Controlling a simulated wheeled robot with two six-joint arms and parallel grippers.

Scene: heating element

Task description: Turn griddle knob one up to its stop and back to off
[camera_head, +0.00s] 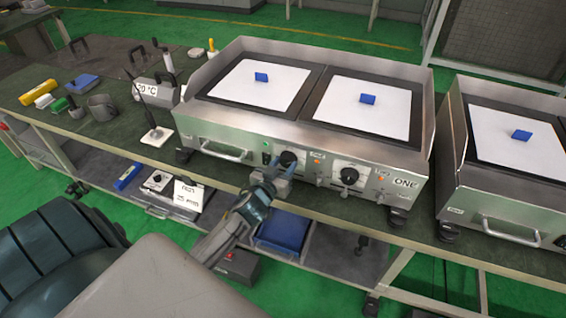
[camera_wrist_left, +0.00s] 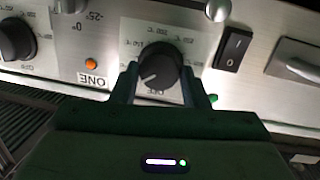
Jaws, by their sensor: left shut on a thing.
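The griddle (camera_head: 228,128) marked ONE is a steel unit with two black control knobs on its front. My left gripper (camera_head: 278,172) is at the left knob (camera_head: 288,158). In the left wrist view my left gripper's fingers (camera_wrist_left: 172,92) stand on both sides of this black knob (camera_wrist_left: 158,64) and are shut on it. A pale mark on the knob points to the lower left in that view, near upside-down lettering. The right knob (camera_head: 349,176) is free and also shows in the left wrist view (camera_wrist_left: 16,40). My right gripper is not in view.
An orange lamp (camera_wrist_left: 91,64) and a black rocker switch (camera_wrist_left: 233,48) flank the held knob. A drawer handle (camera_head: 222,152) lies left on the front. A second griddle (camera_head: 500,195) stands at right. A lower shelf (camera_head: 340,250) holds a blue bin (camera_head: 283,230).

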